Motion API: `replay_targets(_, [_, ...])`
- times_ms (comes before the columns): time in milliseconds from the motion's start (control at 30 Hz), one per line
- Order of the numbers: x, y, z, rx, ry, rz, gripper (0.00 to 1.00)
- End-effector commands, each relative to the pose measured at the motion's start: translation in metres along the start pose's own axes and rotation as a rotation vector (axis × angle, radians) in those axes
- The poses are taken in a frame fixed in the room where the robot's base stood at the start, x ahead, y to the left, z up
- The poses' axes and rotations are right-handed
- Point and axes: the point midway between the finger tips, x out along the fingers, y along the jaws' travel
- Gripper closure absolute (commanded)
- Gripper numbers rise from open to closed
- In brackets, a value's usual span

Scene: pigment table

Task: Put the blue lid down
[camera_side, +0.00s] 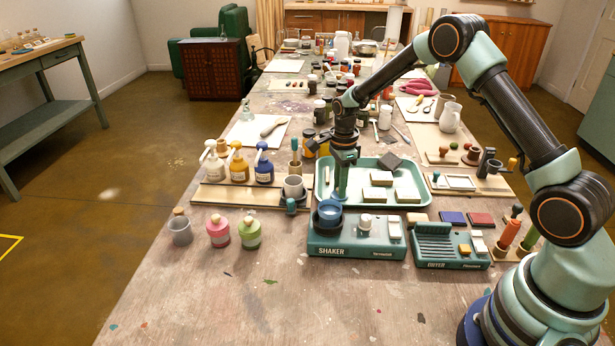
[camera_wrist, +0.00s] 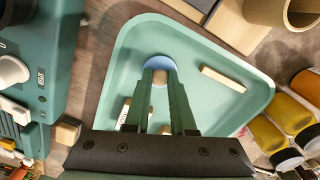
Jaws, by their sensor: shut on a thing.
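My gripper (camera_side: 341,196) points down over the left part of the green tray (camera_side: 409,202). In the wrist view its fingers (camera_wrist: 160,78) are closed on the small tan knob of the blue lid (camera_wrist: 158,62). The lid is a flat blue disc, partly hidden by the fingers, with the tray (camera_wrist: 205,62) behind it. I cannot tell whether the lid touches the tray floor. In the side view the lid is hard to make out behind the blue cup (camera_side: 329,210) on the shaker.
The shaker (camera_side: 356,238) stands close in front. Blue, yellow and white bottles (camera_side: 264,167) stand to the left.

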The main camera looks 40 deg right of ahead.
Motion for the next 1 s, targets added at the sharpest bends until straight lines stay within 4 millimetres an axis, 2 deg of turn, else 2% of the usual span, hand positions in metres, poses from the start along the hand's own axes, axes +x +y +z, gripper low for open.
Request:
replay_targets(167, [0.003,0.0,0.0,0.0,0.0,0.001,1.0])
replay_targets(200, [0.003,0.0,0.0,0.0,0.0,0.0,0.66])
replay_targets(267, [0.003,0.0,0.0,0.0,0.0,0.0,0.46])
replay_targets(667, [-0.002,0.0,0.0,0.0,0.0,-0.001,0.46])
replay_targets(767, [-0.014,-0.001,0.0,0.0,-0.001,-0.004,0.46])
replay_targets(1000, [-0.062,-0.002,0.0,0.0,-0.001,-0.006,0.46])
